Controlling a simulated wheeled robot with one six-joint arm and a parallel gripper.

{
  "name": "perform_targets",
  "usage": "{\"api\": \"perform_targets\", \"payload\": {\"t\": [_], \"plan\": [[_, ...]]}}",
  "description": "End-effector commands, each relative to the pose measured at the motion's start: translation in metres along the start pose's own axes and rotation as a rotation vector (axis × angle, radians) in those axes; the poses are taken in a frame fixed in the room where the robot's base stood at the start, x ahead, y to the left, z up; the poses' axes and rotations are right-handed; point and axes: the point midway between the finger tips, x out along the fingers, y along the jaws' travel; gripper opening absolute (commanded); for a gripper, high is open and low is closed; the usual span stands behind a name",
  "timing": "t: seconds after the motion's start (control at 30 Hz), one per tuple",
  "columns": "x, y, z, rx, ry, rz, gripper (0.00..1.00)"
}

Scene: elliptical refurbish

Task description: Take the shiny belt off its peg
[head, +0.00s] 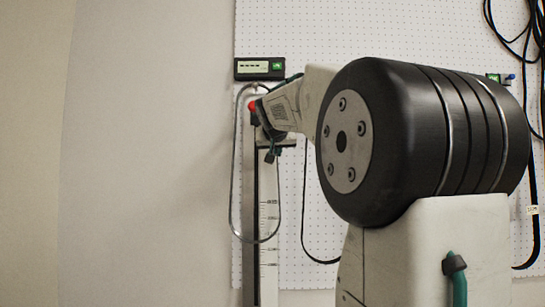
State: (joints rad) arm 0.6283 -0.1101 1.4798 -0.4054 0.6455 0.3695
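A thin grey belt (232,190) with a slight shine hangs as a long narrow loop at the left edge of the white pegboard. Its top passes near a red round knob or peg end (252,105), and I cannot tell exactly what it hangs on. My arm reaches in from the right, and its dark wrist end (268,122) is at the upper part of this loop. My gripper's fingers are not clearly visible there. Whether they are open, shut or touching the belt cannot be told.
A small black device with a green label (258,69) sits above the loop. A vertical scale (268,230) stands behind it. A black belt (305,220) hangs to the right, partly behind my arm. More black belts (533,170) and a blue peg (511,77) are at far right. The left wall is bare.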

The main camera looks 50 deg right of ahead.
Motion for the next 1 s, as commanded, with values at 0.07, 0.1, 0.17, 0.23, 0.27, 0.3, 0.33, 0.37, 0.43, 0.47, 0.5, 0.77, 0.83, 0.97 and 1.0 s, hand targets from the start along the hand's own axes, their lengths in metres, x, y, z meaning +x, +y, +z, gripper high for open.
{"api": "perform_targets", "payload": {"t": [0.07,0.1,0.17,0.23,0.27,0.3,0.33,0.37,0.43,0.47,0.5,0.77,0.83,0.97,1.0], "plan": [[-0.003,0.0,-0.007,0.001,0.002,-0.001,0.0],[-0.004,0.001,-0.011,0.002,0.002,-0.001,0.0],[-0.006,0.001,-0.017,0.002,0.002,-0.001,0.0],[-0.01,0.002,-0.026,0.001,0.002,0.0,0.0],[-0.014,0.002,-0.028,0.002,0.003,-0.001,0.0],[-0.022,0.004,-0.024,0.001,0.002,-0.001,0.0],[-0.027,0.005,-0.022,0.001,0.003,-0.001,0.0],[-0.032,0.006,-0.021,0.001,0.003,-0.001,0.0],[-0.046,0.009,-0.016,0.001,0.004,-0.001,0.0],[-0.053,0.01,-0.014,0.001,0.004,-0.002,0.0],[-0.062,0.012,-0.011,0.001,0.003,-0.001,0.0],[-0.125,0.025,0.009,0.002,0.003,-0.001,0.0],[-0.137,0.028,0.014,0.002,0.003,-0.001,0.0],[-0.152,0.031,0.019,0.001,0.001,0.0,0.0],[-0.154,0.032,0.02,0.001,0.0,0.0,0.0]]}}
